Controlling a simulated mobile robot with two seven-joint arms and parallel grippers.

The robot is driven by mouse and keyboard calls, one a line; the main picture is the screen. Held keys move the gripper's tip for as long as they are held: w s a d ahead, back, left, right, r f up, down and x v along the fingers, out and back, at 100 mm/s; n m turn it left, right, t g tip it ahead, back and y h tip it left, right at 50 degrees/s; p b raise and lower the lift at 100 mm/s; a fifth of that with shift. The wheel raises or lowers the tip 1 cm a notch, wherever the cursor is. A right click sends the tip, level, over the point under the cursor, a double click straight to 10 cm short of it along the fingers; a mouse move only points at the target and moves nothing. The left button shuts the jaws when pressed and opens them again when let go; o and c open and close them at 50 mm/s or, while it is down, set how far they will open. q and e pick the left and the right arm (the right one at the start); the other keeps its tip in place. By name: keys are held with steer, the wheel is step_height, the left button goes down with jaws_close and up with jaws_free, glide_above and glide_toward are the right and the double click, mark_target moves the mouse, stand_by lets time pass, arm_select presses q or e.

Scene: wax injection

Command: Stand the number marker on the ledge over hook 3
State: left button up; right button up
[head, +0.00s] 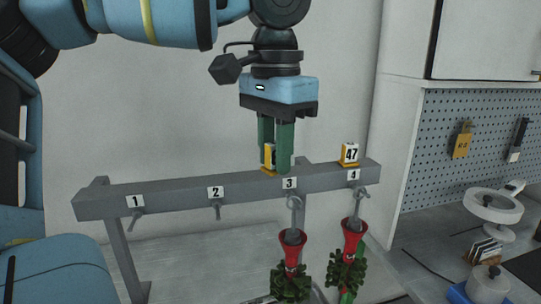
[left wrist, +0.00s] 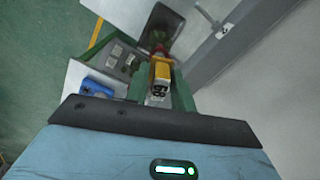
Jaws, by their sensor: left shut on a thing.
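My left gripper (head: 275,167) is shut on a yellow number marker (head: 268,158), right at the top of the grey rail, just left of the 3 label (head: 289,183). The marker's base seems to be at the ledge (head: 325,175); I cannot tell whether it touches. The green fingers hide much of it. In the left wrist view the marker (left wrist: 160,78) sits between the fingers (left wrist: 160,95), its digits too small to read surely. Hook 3 (head: 294,203) holds a red funnel-shaped piece with green clusters (head: 291,250). My right gripper is not in view.
A yellow marker reading 47 (head: 350,153) stands on the ledge over hook 4 (head: 359,193), which holds a similar red and green piece (head: 352,245). Hooks 1 (head: 136,220) and 2 (head: 217,212) are empty. A pegboard (head: 480,135) and bench equipment are at right.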

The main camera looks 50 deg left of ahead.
arm_select(q)
steer(key=w+a, duration=0.1)
steer(key=a, duration=0.1)
steer(key=w+a, duration=0.3)
steer(key=a, duration=0.1)
steer(key=shift+w+a+f, duration=0.1)
steer(key=shift+w+f, duration=0.1)
steer(key=shift+f, duration=0.1)
steer(key=f, duration=0.3)
steer(key=shift+w+a+p, duration=0.25)
steer(key=shift+a+p, duration=0.05)
steer(key=shift+f, duration=0.3)
steer(key=shift+f, duration=0.2)
steer(key=o, duration=0.9)
steer(key=shift+o, duration=0.3)
steer(key=shift+r, duration=0.15)
step_height(320, 180, up, 12)
